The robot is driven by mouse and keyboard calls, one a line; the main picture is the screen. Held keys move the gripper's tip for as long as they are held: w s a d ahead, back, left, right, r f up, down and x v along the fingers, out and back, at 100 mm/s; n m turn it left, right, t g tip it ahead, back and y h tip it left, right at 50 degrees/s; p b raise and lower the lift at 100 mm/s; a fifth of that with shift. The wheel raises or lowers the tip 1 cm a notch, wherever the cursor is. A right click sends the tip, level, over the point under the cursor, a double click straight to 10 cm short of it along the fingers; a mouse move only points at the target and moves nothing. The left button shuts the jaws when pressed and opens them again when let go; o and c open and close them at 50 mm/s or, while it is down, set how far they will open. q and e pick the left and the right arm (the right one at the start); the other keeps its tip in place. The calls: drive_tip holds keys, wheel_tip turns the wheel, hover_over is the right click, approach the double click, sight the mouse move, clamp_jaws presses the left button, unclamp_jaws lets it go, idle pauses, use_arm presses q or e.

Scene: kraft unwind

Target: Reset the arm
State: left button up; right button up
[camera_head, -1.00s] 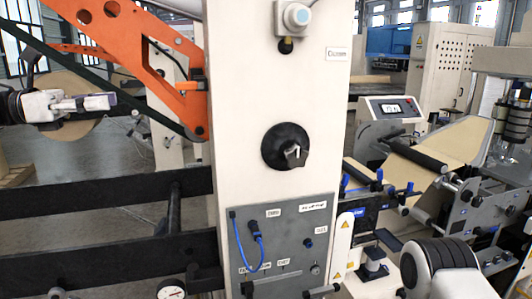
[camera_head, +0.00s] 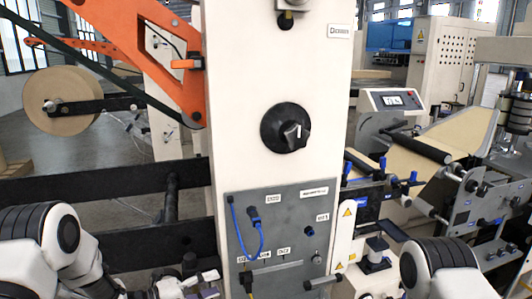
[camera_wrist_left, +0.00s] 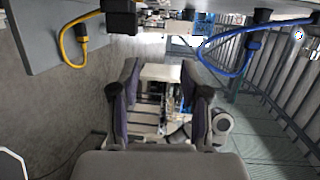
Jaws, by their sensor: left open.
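My left gripper (camera_head: 188,287) is low in the head view, just left of the pale machine column, and its arm comes in from the lower left corner. In the left wrist view its two dark fingers (camera_wrist_left: 160,80) stand apart with nothing between them. The white and black links of my right arm (camera_head: 440,265) show at the lower right of the head view. My right gripper is outside both views.
The column carries a black knob (camera_head: 286,128) and a grey panel (camera_head: 287,215) with a blue cable (camera_head: 252,232). A brown paper roll (camera_head: 62,101) hangs at left. Black bars (camera_head: 100,188) cross behind my left arm. The wrist view shows a yellow cable (camera_wrist_left: 72,45).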

use_arm(q)
drive_tip(key=s+a+f+n+g+y+b, duration=0.1)
drive_tip(key=s+a+f+n+g+y, duration=0.2)
drive_tip(key=s+f+n+y, duration=1.15)
drive_tip(key=s+a+f+n+g, duration=0.2)
drive_tip(key=s+f+n, duration=0.1)
drive_tip(key=s+n, duration=0.2)
drive_tip(key=s+a+f+n+g, duration=0.2)
drive_tip(key=s+n, duration=0.3)
drive_tip(key=s, duration=0.5)
drive_tip(key=s+a+f+n+g, duration=0.1)
drive_tip(key=s+a+f+n, duration=0.3)
drive_tip(key=s+n, duration=0.2)
drive_tip(key=shift+s+f+g, duration=0.2)
drive_tip(key=shift+s+g, duration=0.2)
drive_tip(key=shift+s, duration=0.85)
drive_tip(key=shift+c, duration=0.4)
